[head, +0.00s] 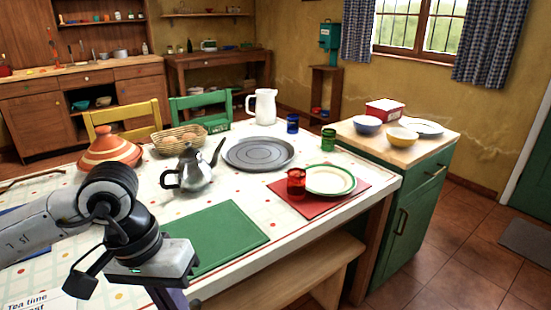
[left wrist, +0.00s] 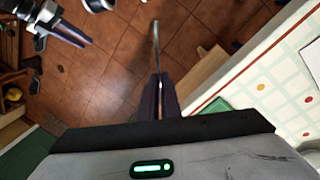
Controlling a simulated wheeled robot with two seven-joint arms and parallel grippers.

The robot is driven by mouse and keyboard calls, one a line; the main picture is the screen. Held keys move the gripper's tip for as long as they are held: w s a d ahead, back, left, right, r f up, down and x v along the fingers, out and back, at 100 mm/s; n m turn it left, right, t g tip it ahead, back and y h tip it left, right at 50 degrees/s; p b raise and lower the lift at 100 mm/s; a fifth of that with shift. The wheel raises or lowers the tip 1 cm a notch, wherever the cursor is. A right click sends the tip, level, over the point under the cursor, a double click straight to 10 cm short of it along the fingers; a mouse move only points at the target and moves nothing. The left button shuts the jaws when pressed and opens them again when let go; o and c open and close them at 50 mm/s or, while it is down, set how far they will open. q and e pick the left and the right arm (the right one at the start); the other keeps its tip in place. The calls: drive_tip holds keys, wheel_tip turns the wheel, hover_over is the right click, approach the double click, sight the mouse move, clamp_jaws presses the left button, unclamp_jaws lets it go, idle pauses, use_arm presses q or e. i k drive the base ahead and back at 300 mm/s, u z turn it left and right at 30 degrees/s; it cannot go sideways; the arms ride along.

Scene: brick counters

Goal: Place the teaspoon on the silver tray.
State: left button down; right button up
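The silver tray (head: 258,153) is a round grey dish lying bare on the table, behind the green board, in the head view. My left gripper (head: 178,298) hangs at the near edge of the table, its fingertips cut off by the picture's bottom. In the left wrist view its fingers (left wrist: 158,98) are shut on a thin grey metal piece, the teaspoon (left wrist: 156,45), which sticks out past the fingertips with tile floor below. The spoon does not show in the head view. My right gripper (left wrist: 68,32) shows only in the left wrist view, over the floor; its gap is unclear.
A grey teapot (head: 190,172) stands left of the tray, with a bread basket (head: 178,138) and a terracotta tagine (head: 108,152) beyond. A green board (head: 215,238) lies in front. A red cup (head: 296,185) and plate (head: 330,180) sit to the right; a bench (head: 290,275) is below.

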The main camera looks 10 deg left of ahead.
sight(265, 160)
drive_tip(key=z, duration=0.95)
drive_tip(key=i, duration=1.9)
drive_tip(key=u, duration=0.95)
drive_tip(key=i, duration=0.3)
drive_tip(key=u, duration=0.45)
